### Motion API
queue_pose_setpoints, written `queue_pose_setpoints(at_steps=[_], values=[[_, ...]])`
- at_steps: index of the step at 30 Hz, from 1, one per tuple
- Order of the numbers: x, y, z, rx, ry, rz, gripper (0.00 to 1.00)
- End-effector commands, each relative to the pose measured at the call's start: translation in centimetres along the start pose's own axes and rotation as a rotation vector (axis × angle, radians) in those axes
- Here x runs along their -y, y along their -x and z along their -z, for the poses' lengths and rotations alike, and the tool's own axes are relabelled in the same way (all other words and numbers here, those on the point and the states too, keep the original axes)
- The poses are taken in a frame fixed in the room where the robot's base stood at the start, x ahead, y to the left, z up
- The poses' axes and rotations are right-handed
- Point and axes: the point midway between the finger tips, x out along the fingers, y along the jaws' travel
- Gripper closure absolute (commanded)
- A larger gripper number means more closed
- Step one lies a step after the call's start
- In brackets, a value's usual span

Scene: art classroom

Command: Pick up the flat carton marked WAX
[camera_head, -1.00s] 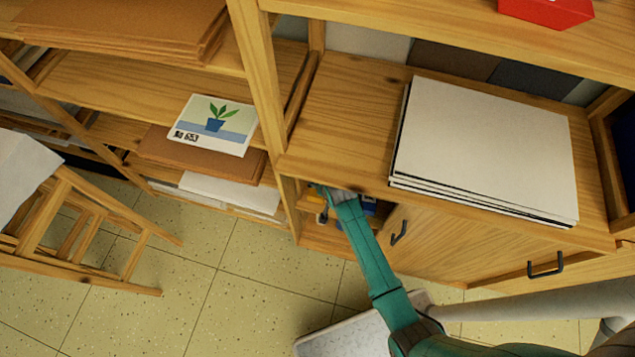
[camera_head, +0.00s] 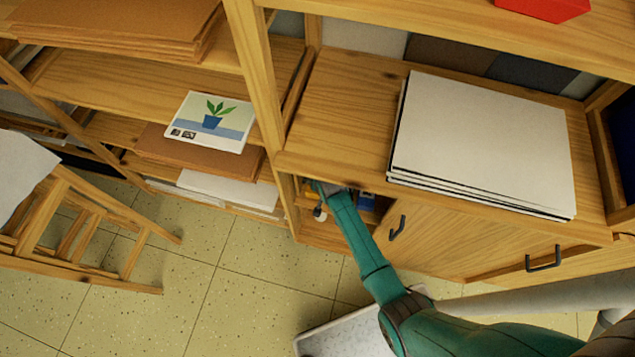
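My teal arm reaches from the lower right into a low open compartment (camera_head: 312,238) under the shelf, left of a cabinet door. My gripper (camera_head: 322,190) is at the mouth of this compartment, mostly hidden by the shelf edge and the arm, so its fingers cannot be made out. Small yellow and blue items (camera_head: 366,200) show beside it inside the compartment. No lettering WAX can be read, and I cannot tell whether any of these items is the flat carton.
A stack of white boards (camera_head: 485,145) lies on the shelf above. A plant picture (camera_head: 211,122) lies on brown sheets at left. A wooden easel (camera_head: 85,225) stands on the floor at left. The cabinet door has a dark handle (camera_head: 397,228). Floor between is clear.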

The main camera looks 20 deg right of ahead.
Motion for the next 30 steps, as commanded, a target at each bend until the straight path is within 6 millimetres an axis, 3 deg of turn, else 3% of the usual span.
queue_pose_setpoints(at_steps=[21,27,28,30], values=[[-0.13,-0.42,-0.23,0.0,0.0,0.0,0.15],[-0.14,-0.42,-0.25,0.001,0.0,0.0,0.65],[-0.14,-0.42,-0.26,0.001,0.0,0.0,0.7],[-0.13,-0.42,-0.24,0.0,0.0,0.0,0.7]])
